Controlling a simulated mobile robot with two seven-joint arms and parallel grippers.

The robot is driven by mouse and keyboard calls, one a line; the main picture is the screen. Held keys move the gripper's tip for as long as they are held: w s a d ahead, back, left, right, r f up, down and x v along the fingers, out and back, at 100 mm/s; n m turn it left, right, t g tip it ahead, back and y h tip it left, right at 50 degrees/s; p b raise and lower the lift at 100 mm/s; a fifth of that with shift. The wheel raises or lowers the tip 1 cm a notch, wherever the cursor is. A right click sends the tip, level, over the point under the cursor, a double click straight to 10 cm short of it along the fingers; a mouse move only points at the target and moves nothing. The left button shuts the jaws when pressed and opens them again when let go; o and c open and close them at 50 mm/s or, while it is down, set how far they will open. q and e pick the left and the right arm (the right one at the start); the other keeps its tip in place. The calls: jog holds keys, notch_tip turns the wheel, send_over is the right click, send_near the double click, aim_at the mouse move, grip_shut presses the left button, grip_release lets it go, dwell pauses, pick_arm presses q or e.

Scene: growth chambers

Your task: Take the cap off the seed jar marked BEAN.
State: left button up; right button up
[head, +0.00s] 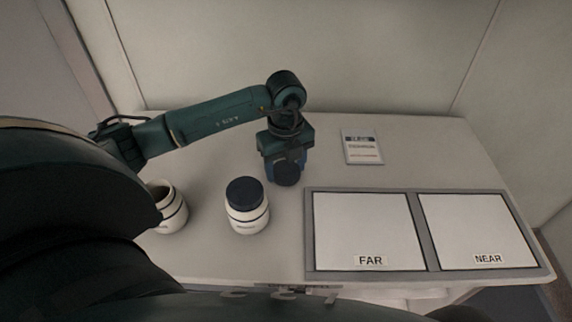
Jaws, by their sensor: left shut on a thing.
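An open white jar (172,208) with a dark band stands at the left of the table, partly hidden behind my own arm. A second white jar (246,212) stands upright to its right with a dark blue cap (244,193) on it. The labels on both jars are too small to read, so I cannot tell which is marked BEAN. My left gripper (285,164) is shut on a loose dark round cap (287,175), behind and to the right of the capped jar and apart from both jars. My right gripper is not in view.
A grey tray (414,232) with white panels marked FAR and NEAR takes up the right side of the table (410,135). A small printed packet (362,147) lies behind it. Walls close in the back and right. The table's front middle is clear.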

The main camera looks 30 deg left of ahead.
pick_arm(q)
jog(key=shift+f, duration=0.15)
jog(key=shift+f, duration=0.15)
jog(key=o, duration=1.1)
